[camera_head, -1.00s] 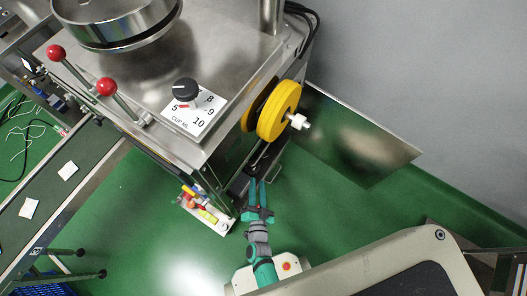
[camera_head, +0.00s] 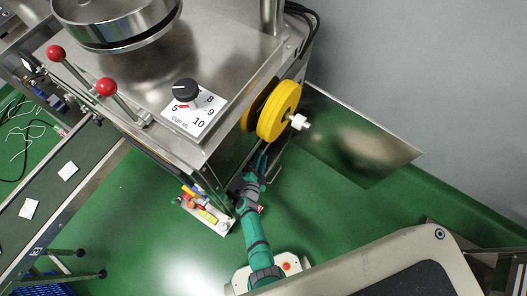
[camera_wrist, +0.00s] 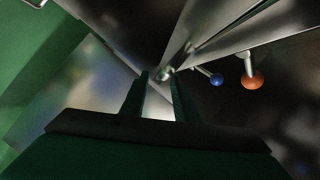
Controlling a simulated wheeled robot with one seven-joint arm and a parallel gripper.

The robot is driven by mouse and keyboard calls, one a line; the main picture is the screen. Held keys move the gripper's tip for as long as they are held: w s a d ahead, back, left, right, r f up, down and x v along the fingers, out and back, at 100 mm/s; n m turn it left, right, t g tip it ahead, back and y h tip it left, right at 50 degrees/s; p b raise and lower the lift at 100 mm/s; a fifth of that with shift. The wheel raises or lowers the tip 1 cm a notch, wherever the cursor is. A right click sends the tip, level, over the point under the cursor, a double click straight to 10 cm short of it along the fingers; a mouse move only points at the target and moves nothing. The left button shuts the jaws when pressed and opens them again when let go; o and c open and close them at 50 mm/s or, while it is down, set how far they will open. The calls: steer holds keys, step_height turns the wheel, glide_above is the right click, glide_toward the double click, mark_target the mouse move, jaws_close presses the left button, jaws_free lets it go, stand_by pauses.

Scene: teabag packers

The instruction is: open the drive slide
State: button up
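My gripper (camera_head: 259,163) is at the lower side of the steel machine (camera_head: 217,57), just below the yellow wheels. Its tips are partly lost in the dark machine side. In the wrist view the two dark fingers (camera_wrist: 161,82) stand apart, with a gap between them. A small pale metal part shows just beyond the tips; I cannot tell if it touches them. A blue knob (camera_wrist: 216,80) and an orange knob (camera_wrist: 252,82) on short stems sit right of the fingers. I cannot make out for sure which part is the drive slide.
Yellow wheels (camera_head: 279,110) with a white hub jut out above my gripper. A small panel of coloured parts (camera_head: 203,211) sits left of my arm. A conveyor (camera_head: 50,200) runs at the left. A reflective sheet (camera_head: 355,140) lies right of the machine. Green floor is free around my arm.

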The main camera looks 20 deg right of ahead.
steer(key=shift+x, duration=2)
jaws_close()
